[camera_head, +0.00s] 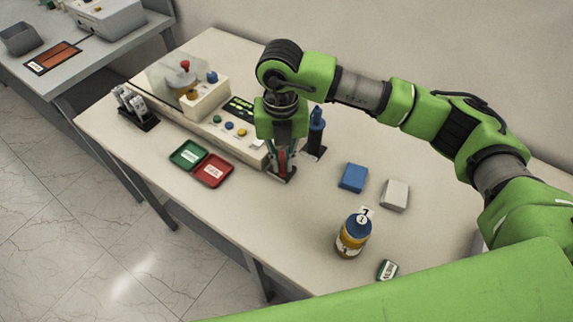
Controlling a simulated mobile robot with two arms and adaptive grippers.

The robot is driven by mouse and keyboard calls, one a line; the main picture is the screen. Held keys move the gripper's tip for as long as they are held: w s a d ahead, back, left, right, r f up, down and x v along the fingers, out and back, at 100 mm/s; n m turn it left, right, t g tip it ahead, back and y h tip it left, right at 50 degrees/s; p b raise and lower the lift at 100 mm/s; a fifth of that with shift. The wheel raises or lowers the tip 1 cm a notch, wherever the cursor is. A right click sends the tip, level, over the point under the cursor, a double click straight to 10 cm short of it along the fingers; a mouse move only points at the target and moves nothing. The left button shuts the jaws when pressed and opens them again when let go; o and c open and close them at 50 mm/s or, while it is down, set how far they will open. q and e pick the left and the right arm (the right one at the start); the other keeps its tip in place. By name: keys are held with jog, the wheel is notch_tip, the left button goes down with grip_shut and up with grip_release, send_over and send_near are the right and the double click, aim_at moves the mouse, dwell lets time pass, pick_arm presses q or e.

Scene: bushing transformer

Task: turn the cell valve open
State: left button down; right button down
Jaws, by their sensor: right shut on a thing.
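The apparatus (207,113) is a long cream console with coloured knobs, lying diagonally on the table. At its far left end stands a cell with a yellowish body (187,84) and a red knob on top (184,66) behind a clear shield. I cannot tell for certain which part is the cell valve. My right gripper (284,172) points down at the console's near right end. It is shut on a small part with red on it, mostly hidden between the fingers. My left gripper is not in view.
A blue bottle (316,130) stands in a dark holder just right of my gripper. Green (187,154) and red (212,170) trays lie in front of the console. A blue block (353,177), white block (395,195) and labelled amber jar (351,242) stand to the right.

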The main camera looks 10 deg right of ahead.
jog(key=m+b, duration=0.1)
jog(key=a+m+b, duration=0.1)
jog(key=m, duration=0.2)
jog(key=shift+w+a+b, duration=0.2)
jog(key=shift+w+b, duration=0.1)
jog(key=shift+b, duration=0.1)
jog(key=shift+w+a+r+m+b, duration=0.15)
jog(key=shift+m+b, duration=0.25)
jog(key=shift+m, duration=0.45)
jog(key=shift+w+a+f+m+b, duration=0.1)
jog(key=shift+a+m+b, duration=0.2)
jog(key=shift+m, duration=0.55)
jog(key=shift+d+r, duration=0.1)
jog(key=c, duration=2.1)
grip_release()
notch_tip(320, 180, up, 12)
jog(key=shift+f, duration=0.1)
